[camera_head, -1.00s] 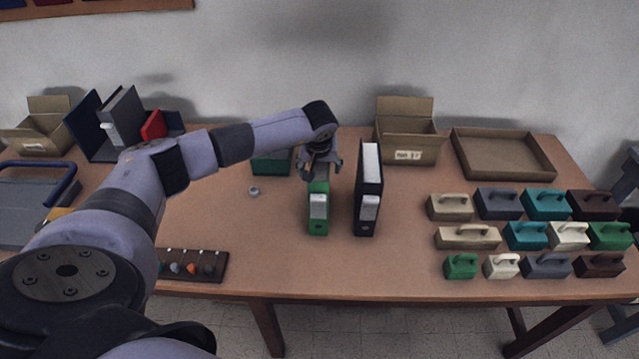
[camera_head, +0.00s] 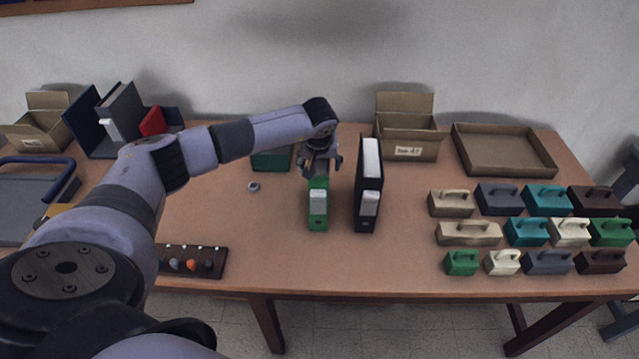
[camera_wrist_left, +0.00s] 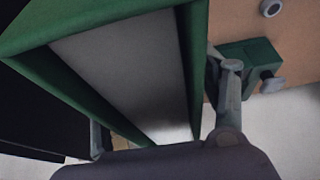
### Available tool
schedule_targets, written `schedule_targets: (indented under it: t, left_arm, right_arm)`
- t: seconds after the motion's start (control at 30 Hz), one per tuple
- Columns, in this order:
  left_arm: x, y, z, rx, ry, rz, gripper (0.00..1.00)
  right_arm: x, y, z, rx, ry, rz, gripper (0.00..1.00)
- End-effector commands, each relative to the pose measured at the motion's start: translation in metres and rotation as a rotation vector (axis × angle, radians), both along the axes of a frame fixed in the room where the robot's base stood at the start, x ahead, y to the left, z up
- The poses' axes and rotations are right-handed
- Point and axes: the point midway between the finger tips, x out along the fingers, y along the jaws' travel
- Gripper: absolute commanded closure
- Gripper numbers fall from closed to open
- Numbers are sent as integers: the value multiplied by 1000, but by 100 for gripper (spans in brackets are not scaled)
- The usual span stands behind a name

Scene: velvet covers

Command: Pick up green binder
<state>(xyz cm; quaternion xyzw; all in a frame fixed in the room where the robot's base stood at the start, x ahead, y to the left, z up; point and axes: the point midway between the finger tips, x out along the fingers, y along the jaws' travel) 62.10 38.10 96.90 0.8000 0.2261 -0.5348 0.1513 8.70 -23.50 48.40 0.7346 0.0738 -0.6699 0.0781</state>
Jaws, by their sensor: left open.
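The green binder (camera_head: 318,212) stands upright on the table, with a pale label on its spine. My left gripper (camera_head: 319,172) is open at the top of the binder's far part. In the left wrist view the binder (camera_wrist_left: 30,35) fills the upper left, its grey inside facing the camera. One finger (camera_wrist_left: 229,95) shows to the right of it and part of the other (camera_wrist_left: 100,140) at its left, so the fingers straddle it. Whether they touch it I cannot tell. My right gripper is not in view.
A black binder (camera_head: 368,190) stands close to the right of the green one. A dark green box (camera_head: 271,160) is behind the arm. Several handled blocks (camera_head: 462,262) fill the right side.

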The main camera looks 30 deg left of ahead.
Motion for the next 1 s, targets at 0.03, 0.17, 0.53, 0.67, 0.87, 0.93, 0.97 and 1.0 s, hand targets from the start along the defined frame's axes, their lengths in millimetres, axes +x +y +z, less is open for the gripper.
schedule_targets:
  t: [0.03,0.17,0.53,0.67,0.87,0.93,0.97,1.0]
  left_arm:
    - [0,0,0,0,0,0,33]
    - [0,0,0,0,0,0,35]
    - [0,0,0,0,0,0,59]
    - [0,0,0,0,0,0,68]
    - [0,0,0,0,0,0,81]
    - [0,0,0,0,0,0,86]
    - [0,0,0,0,0,0,88]
    - [0,0,0,0,0,0,91]
  right_arm:
    - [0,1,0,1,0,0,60]
    - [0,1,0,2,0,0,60]
    - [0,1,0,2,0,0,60]
    - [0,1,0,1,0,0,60]
    - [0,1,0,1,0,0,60]
    - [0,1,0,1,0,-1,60]
    - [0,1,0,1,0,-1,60]
    - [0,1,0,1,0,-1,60]
